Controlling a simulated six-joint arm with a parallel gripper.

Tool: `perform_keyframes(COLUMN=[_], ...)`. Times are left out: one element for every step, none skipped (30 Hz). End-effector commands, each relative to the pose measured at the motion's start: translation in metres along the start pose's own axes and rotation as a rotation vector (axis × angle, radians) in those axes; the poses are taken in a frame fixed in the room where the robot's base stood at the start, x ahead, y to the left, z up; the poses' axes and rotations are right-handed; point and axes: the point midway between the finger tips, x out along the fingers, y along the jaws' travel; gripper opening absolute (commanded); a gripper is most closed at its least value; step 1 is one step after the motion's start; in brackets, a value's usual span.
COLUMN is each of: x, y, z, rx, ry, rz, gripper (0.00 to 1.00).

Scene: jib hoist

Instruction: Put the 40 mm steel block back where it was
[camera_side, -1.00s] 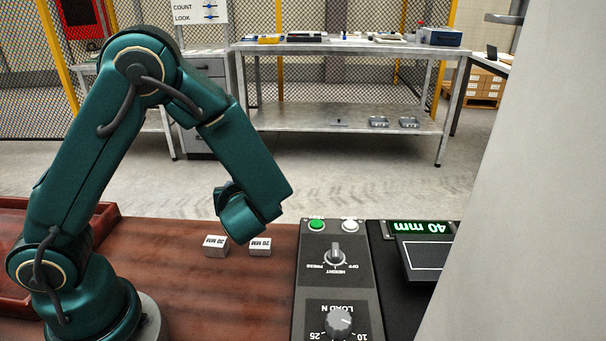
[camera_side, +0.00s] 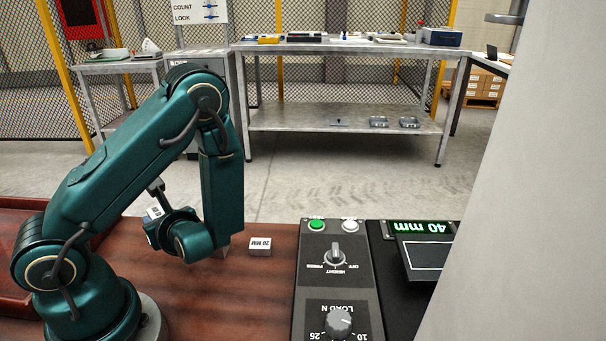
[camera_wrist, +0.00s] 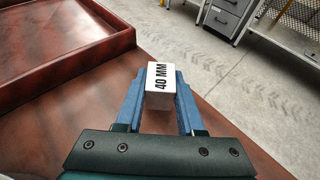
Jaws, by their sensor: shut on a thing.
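The 40 mm steel block (camera_wrist: 160,80), pale with "40 MM" printed on its face, is between the two blue fingers of my gripper (camera_wrist: 160,98) in the wrist view. My gripper is shut on it. In the side view the block (camera_side: 154,211) shows small at the end of my gripper (camera_side: 157,203), above the brown table and left of my forearm. A block marked "20 MM" (camera_side: 260,246) stands on the table to the right of my arm.
A red-brown tray (camera_wrist: 52,52) with raised walls lies on the table's left side. A control panel (camera_side: 338,280) with knobs stands right of the blocks. The table in front of the 20 mm block is clear.

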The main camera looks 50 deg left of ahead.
Motion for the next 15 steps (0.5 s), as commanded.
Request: perform_keyframes(x=[0.001, 0.001, 0.001, 0.002, 0.003, 0.004, 0.005, 0.006, 0.008, 0.009, 0.010, 0.012, 0.013, 0.013, 0.014], y=[0.000, 0.000, 0.000, 0.000, 0.000, 0.000, 0.001, 0.001, 0.001, 0.000, 0.000, 0.000, 0.000, 0.000, 0.000], z=[-0.002, -0.002, -0.003, -0.004, -0.006, -0.009, -0.012, -0.015, -0.019, -0.022, -0.025, -0.028, -0.030, -0.032, -0.034], rx=[0.003, 0.002, 0.001, 0.001, 0.002, 0.004, 0.004, 0.005, 0.005, 0.005, 0.005, 0.005, 0.004, 0.004, 0.002], ry=[-0.002, -0.002, -0.002, -0.002, -0.002, -0.002, -0.002, -0.002, -0.002, -0.002, -0.002, -0.002, -0.002, -0.002, -0.002], rz=[0.000, 0.000, -0.001, -0.001, 0.000, 0.000, 0.001, 0.002, 0.001, 0.001, 0.000, 0.001, 0.000, 0.001, 0.000], gripper=[0.00, 0.00, 0.00, 0.00, 0.00, 0.00, 0.00, 0.00, 0.00, 0.00, 0.00, 0.00, 0.00, 0.00, 0.00])
